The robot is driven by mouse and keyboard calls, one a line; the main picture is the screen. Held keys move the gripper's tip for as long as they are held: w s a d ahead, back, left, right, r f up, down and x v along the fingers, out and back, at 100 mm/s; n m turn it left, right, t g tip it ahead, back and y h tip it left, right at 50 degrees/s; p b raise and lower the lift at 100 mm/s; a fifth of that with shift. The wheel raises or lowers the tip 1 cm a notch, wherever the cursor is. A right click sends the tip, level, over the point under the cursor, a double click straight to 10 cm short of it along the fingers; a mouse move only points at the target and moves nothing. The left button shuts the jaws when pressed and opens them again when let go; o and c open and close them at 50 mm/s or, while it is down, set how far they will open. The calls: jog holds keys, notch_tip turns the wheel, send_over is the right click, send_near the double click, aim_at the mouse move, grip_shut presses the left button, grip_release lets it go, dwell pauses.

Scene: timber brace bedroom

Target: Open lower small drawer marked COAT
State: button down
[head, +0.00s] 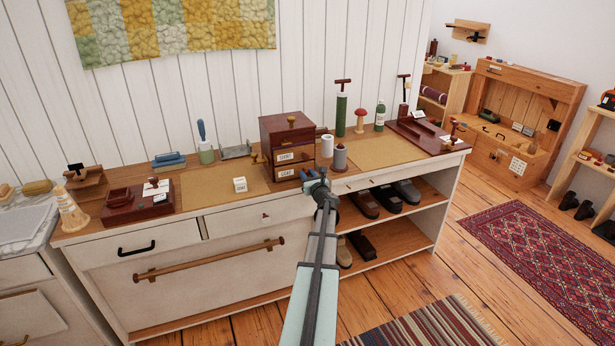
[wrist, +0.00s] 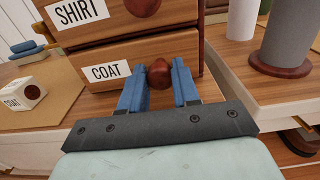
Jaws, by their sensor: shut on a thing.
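The small wooden drawer box (head: 286,130) stands on the long counter, with drawers stacked in it. Its lower drawer (wrist: 112,73) carries a white COAT label and has a round reddish-brown knob (wrist: 160,74). The COAT drawer also shows in the head view (head: 285,173). The drawer above, marked SHIRT (wrist: 110,20), has its own knob. My gripper (wrist: 159,82) has its blue fingers on both sides of the COAT knob, shut on it. In the head view my gripper (head: 313,178) is at the front of the box, and my arm partly hides the right side there.
A white cube marked COAT (head: 240,184) stands on the counter left of the box. A grey cylinder on a red-brown base (wrist: 286,40) and a white cylinder (wrist: 242,18) stand close on the right. Shoes (head: 385,198) lie on shelves below right.

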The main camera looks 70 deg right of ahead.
jog(key=v, duration=1.1)
jog(key=shift+a, duration=0.15)
jog(key=shift+s, duration=0.1)
jog(key=c, duration=0.8)
grip_release()
jog(key=shift+c, duration=0.2)
jog(key=v, duration=1.3)
jog(key=shift+s+a, duration=0.25)
jog(key=shift+s, duration=0.05)
jog(key=shift+r, duration=0.1)
